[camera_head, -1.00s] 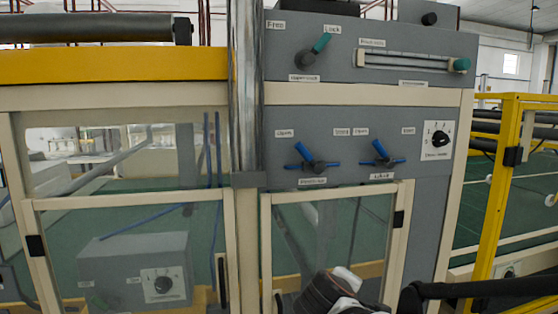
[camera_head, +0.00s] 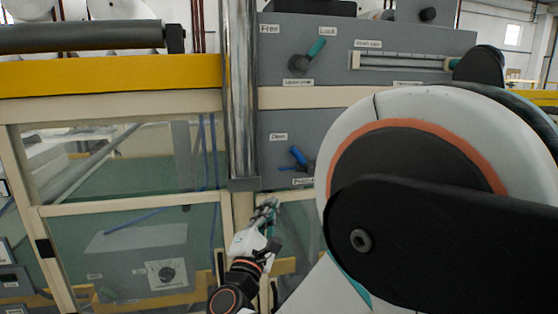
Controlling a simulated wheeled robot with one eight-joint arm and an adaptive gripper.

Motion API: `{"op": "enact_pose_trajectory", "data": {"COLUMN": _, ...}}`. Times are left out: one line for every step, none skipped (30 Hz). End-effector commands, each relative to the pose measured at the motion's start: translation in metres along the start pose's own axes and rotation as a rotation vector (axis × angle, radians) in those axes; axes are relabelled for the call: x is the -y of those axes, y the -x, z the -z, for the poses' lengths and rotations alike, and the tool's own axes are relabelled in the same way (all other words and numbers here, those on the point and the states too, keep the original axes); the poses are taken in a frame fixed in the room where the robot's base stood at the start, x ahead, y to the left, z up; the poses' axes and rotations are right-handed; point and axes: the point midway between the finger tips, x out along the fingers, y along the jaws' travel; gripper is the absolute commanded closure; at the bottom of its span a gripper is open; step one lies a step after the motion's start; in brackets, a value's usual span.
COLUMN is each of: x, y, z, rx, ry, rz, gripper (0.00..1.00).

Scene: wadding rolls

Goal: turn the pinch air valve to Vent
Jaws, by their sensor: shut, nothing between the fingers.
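The pinch air valve (camera_head: 298,157) is a blue lever on the grey lower panel, just right of the steel post. Its lever leans up and left toward the "Open" label (camera_head: 278,137). The label under it is partly cut off by my arm, and the area to its right, with any Vent label, is hidden. My gripper (camera_head: 268,211) is below and left of the valve, in front of the frame at the post's foot. Its fingers are shut and empty, pointing up, apart from the lever.
The steel post (camera_head: 243,90) stands close left of the valve. Above is a teal-tipped Free/Lock lever (camera_head: 316,49) and a slider (camera_head: 400,62). My large arm link covers the right side, hiding the second valve and the dial.

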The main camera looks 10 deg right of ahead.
Motion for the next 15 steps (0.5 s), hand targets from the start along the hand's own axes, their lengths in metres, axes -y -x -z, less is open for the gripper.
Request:
{"op": "enact_pose_trajectory", "data": {"x": -0.0059, "y": 0.0023, "z": 0.0008, "rx": 0.000, "ry": 0.011, "rz": -0.015, "gripper": 1.00}}
{"op": "enact_pose_trajectory", "data": {"x": -0.0078, "y": 0.0033, "z": 0.0011, "rx": 0.001, "ry": 0.017, "rz": -0.022, "gripper": 1.00}}
{"op": "enact_pose_trajectory", "data": {"x": -0.0091, "y": 0.0043, "z": 0.0015, "rx": 0.002, "ry": 0.021, "rz": -0.028, "gripper": 1.00}}
{"op": "enact_pose_trajectory", "data": {"x": -0.0096, "y": 0.0048, "z": 0.0018, "rx": 0.002, "ry": 0.023, "rz": -0.030, "gripper": 1.00}}
{"op": "enact_pose_trajectory", "data": {"x": -0.0097, "y": 0.0050, "z": 0.0019, "rx": 0.002, "ry": 0.024, "rz": -0.031, "gripper": 1.00}}
{"op": "enact_pose_trajectory", "data": {"x": -0.0096, "y": 0.0051, "z": 0.0019, "rx": 0.002, "ry": 0.024, "rz": -0.031, "gripper": 1.00}}
{"op": "enact_pose_trajectory", "data": {"x": -0.0094, "y": 0.0050, "z": 0.0019, "rx": 0.002, "ry": 0.024, "rz": -0.031, "gripper": 1.00}}
{"op": "enact_pose_trajectory", "data": {"x": -0.0092, "y": 0.0049, "z": 0.0019, "rx": 0.002, "ry": 0.024, "rz": -0.030, "gripper": 1.00}}
{"op": "enact_pose_trajectory", "data": {"x": -0.0091, "y": 0.0049, "z": 0.0019, "rx": 0.002, "ry": 0.024, "rz": -0.030, "gripper": 1.00}}
{"op": "enact_pose_trajectory", "data": {"x": -0.0091, "y": 0.0048, "z": 0.0019, "rx": 0.002, "ry": 0.023, "rz": -0.030, "gripper": 1.00}}
{"op": "enact_pose_trajectory", "data": {"x": -0.0091, "y": 0.0048, "z": 0.0019, "rx": 0.002, "ry": 0.023, "rz": -0.030, "gripper": 1.00}}
{"op": "enact_pose_trajectory", "data": {"x": -0.0091, "y": 0.0046, "z": 0.0018, "rx": 0.002, "ry": 0.023, "rz": -0.030, "gripper": 1.00}}
{"op": "enact_pose_trajectory", "data": {"x": -0.0091, "y": 0.0041, "z": 0.0017, "rx": 0.003, "ry": 0.023, "rz": -0.029, "gripper": 1.00}}
{"op": "enact_pose_trajectory", "data": {"x": -0.0091, "y": 0.0033, "z": 0.0016, "rx": 0.003, "ry": 0.023, "rz": -0.029, "gripper": 1.00}}
{"op": "enact_pose_trajectory", "data": {"x": -0.0092, "y": 0.0014, "z": 0.0015, "rx": 0.003, "ry": 0.023, "rz": -0.029, "gripper": 1.00}}
